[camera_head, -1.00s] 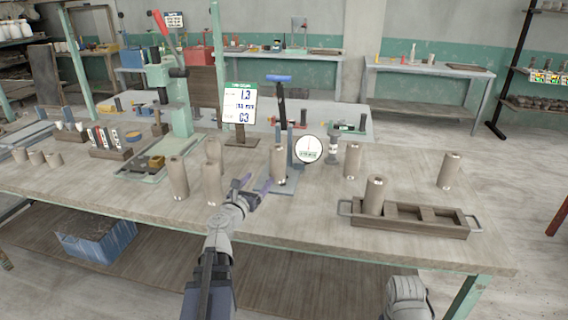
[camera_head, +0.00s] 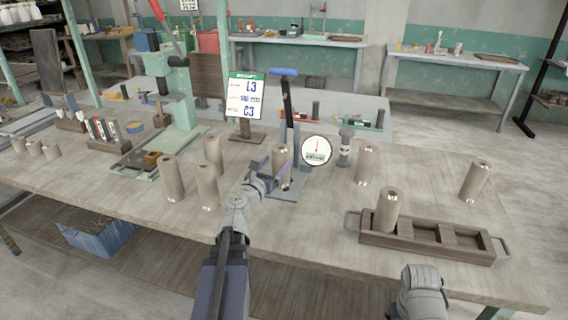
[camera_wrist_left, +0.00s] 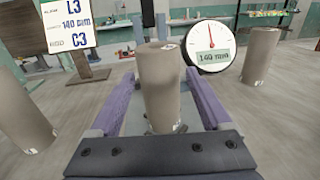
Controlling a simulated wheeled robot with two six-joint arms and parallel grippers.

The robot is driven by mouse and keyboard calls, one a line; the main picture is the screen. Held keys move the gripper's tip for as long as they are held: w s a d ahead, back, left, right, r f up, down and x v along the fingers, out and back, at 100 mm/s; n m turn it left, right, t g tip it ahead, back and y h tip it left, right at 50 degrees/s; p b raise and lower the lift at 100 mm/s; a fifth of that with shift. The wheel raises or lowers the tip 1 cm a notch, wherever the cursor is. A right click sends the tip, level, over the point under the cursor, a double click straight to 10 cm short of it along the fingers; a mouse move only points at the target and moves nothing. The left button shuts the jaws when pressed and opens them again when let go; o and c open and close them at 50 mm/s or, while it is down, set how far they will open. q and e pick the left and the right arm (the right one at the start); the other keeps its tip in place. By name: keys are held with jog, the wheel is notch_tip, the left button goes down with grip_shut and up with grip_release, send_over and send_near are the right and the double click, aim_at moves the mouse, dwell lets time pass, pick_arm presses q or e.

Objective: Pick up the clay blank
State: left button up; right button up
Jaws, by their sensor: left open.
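The clay blank (camera_wrist_left: 159,85) is a grey-brown upright cylinder. In the left wrist view it stands between the two purple fingers of my open left gripper (camera_wrist_left: 158,112). In the head view the blank (camera_head: 279,155) stands on the blue-grey base (camera_head: 290,190) of the gauge stand, partly hidden by my left gripper (camera_head: 269,172). I cannot tell whether a finger touches it. A round dial (camera_head: 316,150) reading 140 mm stands just right of it. My right arm shows at the bottom right of the head view, with its fingers not visible.
Several similar cylinders stand on the table, such as one at left (camera_head: 171,179) and one at right (camera_head: 367,165). A wooden tray (camera_head: 413,239) with compartments holds one cylinder (camera_head: 388,210). A sign board (camera_head: 245,97) stands behind. The front table area between gripper and tray is clear.

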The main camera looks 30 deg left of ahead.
pick_arm(q)
jog(key=shift+w+a, duration=0.15)
jog(key=shift+w, duration=1.25)
jog(key=shift+w+a+f+b, duration=0.15)
jog(key=shift+w, duration=0.7)
jog(key=shift+w+a+f+b, duration=0.1)
jog(key=shift+w+b, duration=0.05)
jog(key=shift+w, duration=0.7)
jog(key=shift+w+a+f+b, duration=0.15)
jog(key=shift+w, duration=0.7)
jog(key=shift+s, duration=0.1)
grip_shut()
